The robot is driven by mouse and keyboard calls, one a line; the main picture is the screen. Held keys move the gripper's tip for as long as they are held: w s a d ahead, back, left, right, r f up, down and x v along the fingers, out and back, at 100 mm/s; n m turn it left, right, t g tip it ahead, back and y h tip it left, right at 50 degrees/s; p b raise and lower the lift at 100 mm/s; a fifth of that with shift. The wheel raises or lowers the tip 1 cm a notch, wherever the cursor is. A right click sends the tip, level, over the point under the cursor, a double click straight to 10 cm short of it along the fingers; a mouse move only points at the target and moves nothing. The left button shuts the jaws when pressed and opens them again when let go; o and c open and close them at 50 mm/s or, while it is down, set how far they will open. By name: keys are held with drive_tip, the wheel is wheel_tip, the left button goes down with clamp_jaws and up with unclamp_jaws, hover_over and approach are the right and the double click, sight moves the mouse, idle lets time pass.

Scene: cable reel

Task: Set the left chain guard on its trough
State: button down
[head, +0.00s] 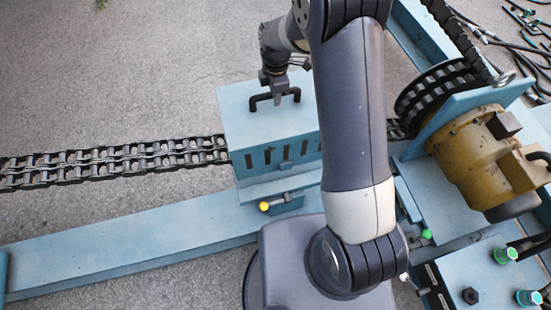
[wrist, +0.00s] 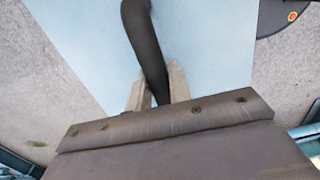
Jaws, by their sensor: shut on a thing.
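The left chain guard (head: 245,112) is a light-blue box with dark slots in its front side and a black handle on top. My gripper (head: 276,94) is shut on the black handle (head: 255,103). In the wrist view, the two fingertips (wrist: 157,92) pinch the handle (wrist: 142,30) above the guard's blue top (wrist: 85,40). The guard is roughly level, over the chain line. The blue trough (head: 268,187) shows just below its front side. I cannot tell whether the guard rests on the trough or hangs slightly above it.
A dark chain (head: 110,160) runs left from the guard. A yellow-knobbed latch (head: 265,206) sits at the trough's front. A blue beam (head: 120,262) runs along the floor. A yellow motor (head: 475,155) and sprocket (head: 430,95) stand right. My arm hides the guard's right end.

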wheel_tip(320, 180, down, 4)
drive_tip(key=shift+f+b, duration=0.25)
drive_tip(key=shift+b, duration=0.25)
wheel_tip(320, 180, down, 10)
drive_tip(key=p, duration=0.1)
drive_tip(key=shift+p, duration=0.35)
drive_tip(key=shift+f+b, duration=0.6)
drive_tip(key=shift+b, duration=0.2)
drive_tip(key=c, duration=1.3)
unclamp_jaws()
drive_tip(key=shift+r, duration=0.1)
